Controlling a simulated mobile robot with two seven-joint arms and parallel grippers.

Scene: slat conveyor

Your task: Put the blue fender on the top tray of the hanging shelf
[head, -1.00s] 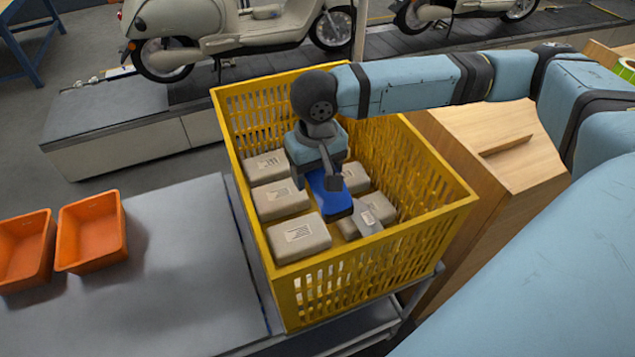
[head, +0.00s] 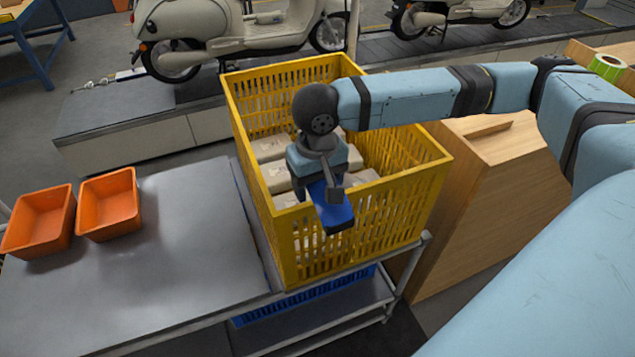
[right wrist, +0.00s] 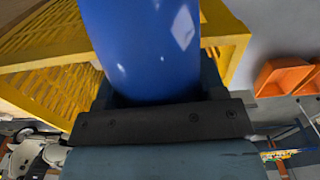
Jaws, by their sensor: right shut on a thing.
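The blue fender (head: 331,212) is in my right gripper (head: 326,190), which is shut on it. Gripper and fender are at the front part of the yellow crate, over its packages, with the fender's lower end in front of the near rim in the picture. In the right wrist view the fender (right wrist: 140,45) fills the middle, between the jaws. My left gripper is not in view. I see no hanging shelf in these frames.
The yellow crate (head: 440,175) holds several pale packages (head: 272,150). It stands on a cart beside a grey table (head: 185,240) with two orange bins (head: 110,205). A wooden cabinet (head: 520,165) is at the right. Scooters (head: 215,30) stand behind on the conveyor.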

